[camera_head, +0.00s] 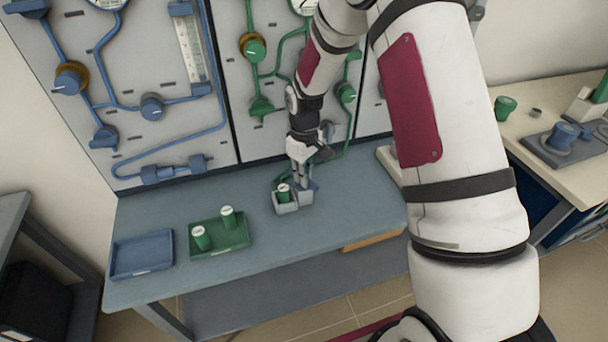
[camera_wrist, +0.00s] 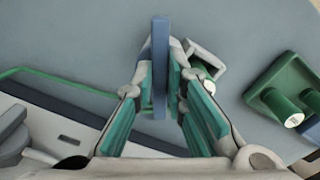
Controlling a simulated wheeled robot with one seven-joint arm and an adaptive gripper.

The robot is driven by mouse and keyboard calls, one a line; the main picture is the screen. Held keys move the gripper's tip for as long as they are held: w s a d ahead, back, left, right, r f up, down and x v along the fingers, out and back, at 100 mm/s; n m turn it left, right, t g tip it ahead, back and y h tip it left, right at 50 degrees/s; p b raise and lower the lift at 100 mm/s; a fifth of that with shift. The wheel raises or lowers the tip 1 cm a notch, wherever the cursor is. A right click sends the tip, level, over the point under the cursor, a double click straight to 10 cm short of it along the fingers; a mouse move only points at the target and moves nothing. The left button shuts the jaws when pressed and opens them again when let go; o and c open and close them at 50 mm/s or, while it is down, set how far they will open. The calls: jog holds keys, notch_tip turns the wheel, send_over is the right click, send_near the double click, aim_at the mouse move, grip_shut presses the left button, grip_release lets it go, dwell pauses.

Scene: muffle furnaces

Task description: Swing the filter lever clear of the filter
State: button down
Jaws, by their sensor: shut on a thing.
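My gripper (camera_head: 303,181) reaches down over the blue bench, and its jaws are shut on a flat blue-grey bar, which appears to be the filter lever (camera_wrist: 160,50). In the wrist view my gripper (camera_wrist: 161,75) has one finger on each side of this bar. A green filter with a light top (camera_head: 284,190) stands in a small grey holder (camera_head: 286,207). The filter is just left of my fingertips in the head view. In the wrist view the holder (camera_wrist: 211,55) is just right of the lever, and my finger partly hides the filter.
A green tray (camera_head: 240,238) holds two green cylinders with light tops (camera_head: 201,238) (camera_head: 228,217). An empty blue tray (camera_head: 142,255) lies left of it. The panel with blue and green pipes (camera_head: 170,130) rises behind. Bare bench lies in front of the holder.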

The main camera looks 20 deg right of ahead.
jog(key=m, duration=0.5)
jog(key=shift+m+b, duration=0.3)
jog(key=shift+b, duration=0.1)
jog(key=shift+a, duration=0.1)
dwell(0.3)
jog(key=c, duration=1.6)
grip_release()
notch_tip(320, 180, up, 12)
